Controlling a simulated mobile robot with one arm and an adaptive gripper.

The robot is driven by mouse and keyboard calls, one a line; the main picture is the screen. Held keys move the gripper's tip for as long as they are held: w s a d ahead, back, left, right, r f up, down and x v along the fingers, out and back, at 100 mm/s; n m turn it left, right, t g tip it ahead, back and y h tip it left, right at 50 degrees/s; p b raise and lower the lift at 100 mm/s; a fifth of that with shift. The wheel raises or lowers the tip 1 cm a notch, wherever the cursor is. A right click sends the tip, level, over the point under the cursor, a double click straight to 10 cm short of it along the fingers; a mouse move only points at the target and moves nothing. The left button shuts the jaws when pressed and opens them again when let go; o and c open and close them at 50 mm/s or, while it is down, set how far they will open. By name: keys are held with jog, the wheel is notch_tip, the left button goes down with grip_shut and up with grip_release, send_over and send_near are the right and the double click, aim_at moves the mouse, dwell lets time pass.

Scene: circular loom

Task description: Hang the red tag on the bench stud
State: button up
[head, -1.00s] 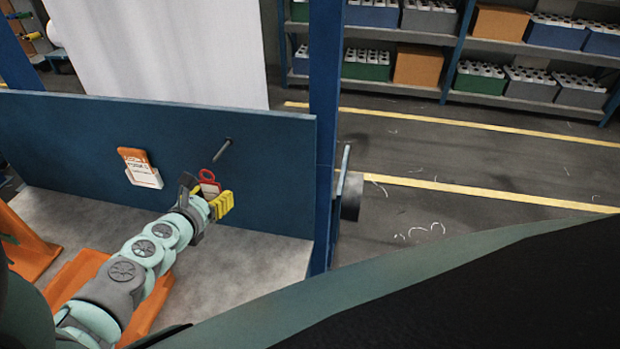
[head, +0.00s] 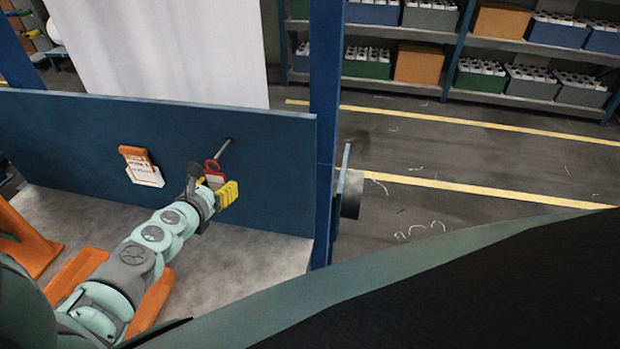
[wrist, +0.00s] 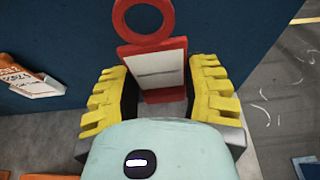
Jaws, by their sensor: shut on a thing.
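The red tag (wrist: 153,67) has a white face and a round ring at its top. It stands upright between the yellow fingers of my gripper (wrist: 160,98), which is shut on its lower part. In the head view the tag (head: 213,172) is partly hidden by my gripper (head: 212,190). The bench stud (head: 226,146) is a thin grey peg sticking out of the blue panel. In the head view the tag's ring appears close to the stud's lower end; I cannot tell whether they touch. The stud does not show in the wrist view.
The blue panel (head: 80,135) stands upright behind the grey bench top (head: 255,255). An orange holder with a white card (head: 143,168) is mounted on the panel, left of my gripper. A blue post (head: 325,120) rises at the panel's right end.

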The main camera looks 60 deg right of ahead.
jog(key=shift+w+d, duration=0.2)
jog(key=shift+d, duration=0.55)
jog(key=shift+w+d, duration=0.1)
jog(key=shift+d, duration=0.25)
jog(key=shift+w, duration=0.1)
dwell(0.5)
jog(key=shift+d, duration=0.15)
jog(key=shift+f+b, duration=0.2)
jog(key=shift+b, duration=0.2)
jog(key=o, duration=1.3)
